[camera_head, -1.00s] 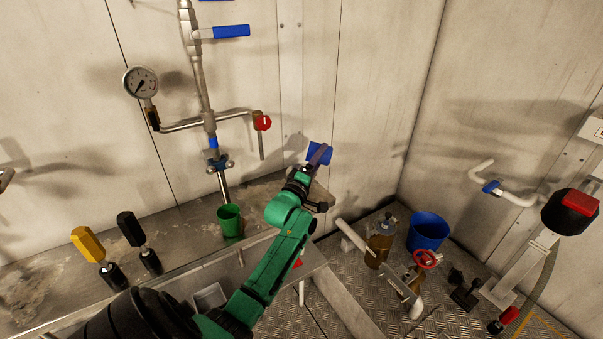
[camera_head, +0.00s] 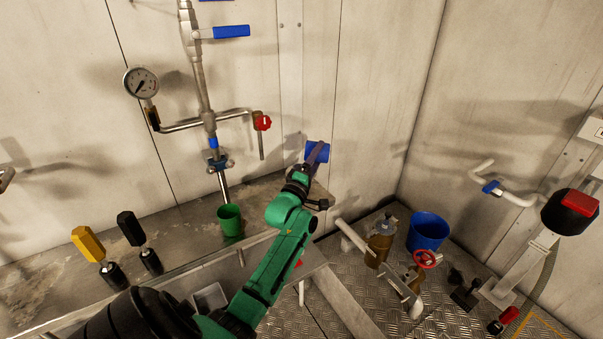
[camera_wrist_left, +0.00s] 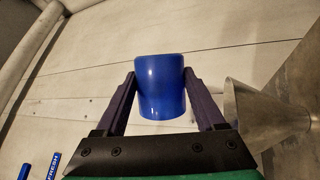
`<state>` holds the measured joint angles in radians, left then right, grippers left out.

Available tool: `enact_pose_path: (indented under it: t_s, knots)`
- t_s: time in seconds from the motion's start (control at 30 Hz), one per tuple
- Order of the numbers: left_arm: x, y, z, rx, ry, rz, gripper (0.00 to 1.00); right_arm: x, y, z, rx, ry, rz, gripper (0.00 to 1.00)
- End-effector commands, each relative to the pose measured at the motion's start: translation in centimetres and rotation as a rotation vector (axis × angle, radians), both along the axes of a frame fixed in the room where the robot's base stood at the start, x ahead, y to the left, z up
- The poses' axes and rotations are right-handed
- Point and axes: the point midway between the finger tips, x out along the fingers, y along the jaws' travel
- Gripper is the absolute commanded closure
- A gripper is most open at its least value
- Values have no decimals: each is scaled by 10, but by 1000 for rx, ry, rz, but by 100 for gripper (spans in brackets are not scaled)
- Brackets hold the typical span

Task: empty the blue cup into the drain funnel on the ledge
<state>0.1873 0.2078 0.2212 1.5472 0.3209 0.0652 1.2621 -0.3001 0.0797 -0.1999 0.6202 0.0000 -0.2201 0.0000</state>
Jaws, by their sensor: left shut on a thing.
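My left gripper (camera_head: 317,156) is shut on the blue cup (camera_head: 325,153) and holds it up near the back wall, above the right end of the ledge (camera_head: 180,232). In the left wrist view the blue cup (camera_wrist_left: 160,90) sits between the two dark fingers (camera_wrist_left: 160,78). I cannot see into the cup. A metal funnel (camera_wrist_left: 262,115) shows close to the right of the gripper in the left wrist view, apart from the cup. In the head view I cannot make out the funnel. My right gripper is not in view.
A green cup (camera_head: 230,220) stands on the ledge under the pipe with the gauge (camera_head: 141,83). Yellow (camera_head: 88,243) and black (camera_head: 130,228) handles stand at the left. A blue bucket (camera_head: 428,232) and a red valve wheel (camera_head: 426,259) are at the lower right.

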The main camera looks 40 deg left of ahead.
Motion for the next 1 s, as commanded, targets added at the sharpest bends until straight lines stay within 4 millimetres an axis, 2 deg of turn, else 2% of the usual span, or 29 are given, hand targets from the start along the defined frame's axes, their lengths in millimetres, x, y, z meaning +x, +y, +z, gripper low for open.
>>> enact_pose_path:
  t_s: [1.0]
  knots:
    - [-2,4,5,-115,-77,0,87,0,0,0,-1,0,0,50]
